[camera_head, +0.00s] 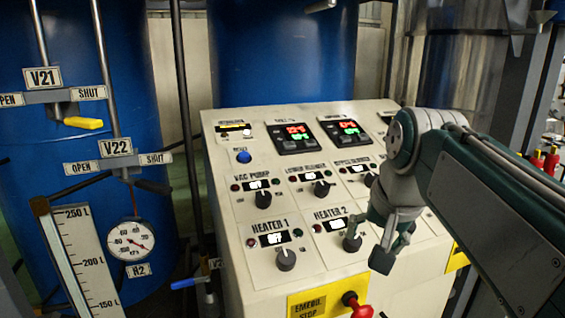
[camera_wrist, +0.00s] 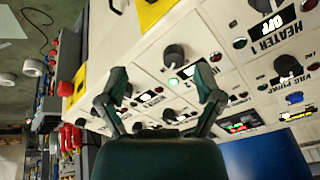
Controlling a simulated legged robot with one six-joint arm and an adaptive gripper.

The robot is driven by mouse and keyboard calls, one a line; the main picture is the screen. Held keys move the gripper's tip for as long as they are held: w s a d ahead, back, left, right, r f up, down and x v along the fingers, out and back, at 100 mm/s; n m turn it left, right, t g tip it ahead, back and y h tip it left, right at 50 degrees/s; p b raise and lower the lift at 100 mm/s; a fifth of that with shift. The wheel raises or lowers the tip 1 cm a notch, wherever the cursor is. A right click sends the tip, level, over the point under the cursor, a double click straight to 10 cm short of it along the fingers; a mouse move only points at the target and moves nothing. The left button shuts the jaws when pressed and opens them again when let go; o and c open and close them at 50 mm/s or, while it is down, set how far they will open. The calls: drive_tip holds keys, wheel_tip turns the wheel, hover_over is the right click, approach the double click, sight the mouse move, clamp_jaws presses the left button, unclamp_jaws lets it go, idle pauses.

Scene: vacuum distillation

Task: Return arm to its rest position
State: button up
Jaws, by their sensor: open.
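My gripper (camera_head: 386,250) is open and empty at the front of the slanted white control panel (camera_head: 240,285). In the head view it hangs just right of the HEATER 2 knob (camera_head: 352,243); contact cannot be told. My arm (camera_head: 480,215) reaches in from the right edge and bends down at the wrist. In the wrist view the two fingers (camera_wrist: 162,82) are spread apart, with a dark knob (camera_wrist: 173,55) showing beyond and between them. The HEATER 1 knob (camera_head: 286,260) stands further left, with its display reading OFF.
A red emergency stop (camera_head: 357,304) on a yellow plate projects below the gripper. Blue tanks (camera_head: 280,55) stand behind the panel. Valve pipes with a yellow handle (camera_head: 84,123), a gauge (camera_head: 131,238) and a level scale (camera_head: 85,260) fill the left. Metal posts (camera_head: 545,80) stand behind my arm.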

drive_tip(key=s+f+n+t, duration=0.1)
drive_tip(key=s+f+n, duration=0.3)
drive_tip(key=s+f, duration=0.8)
wheel_tip(320, 180, down, 4)
drive_tip(key=shift+s+a+r+n+h, duration=0.2)
drive_tip(key=shift+n+h, duration=0.1)
drive_tip(key=shift+n, duration=0.1)
idle(1.5)
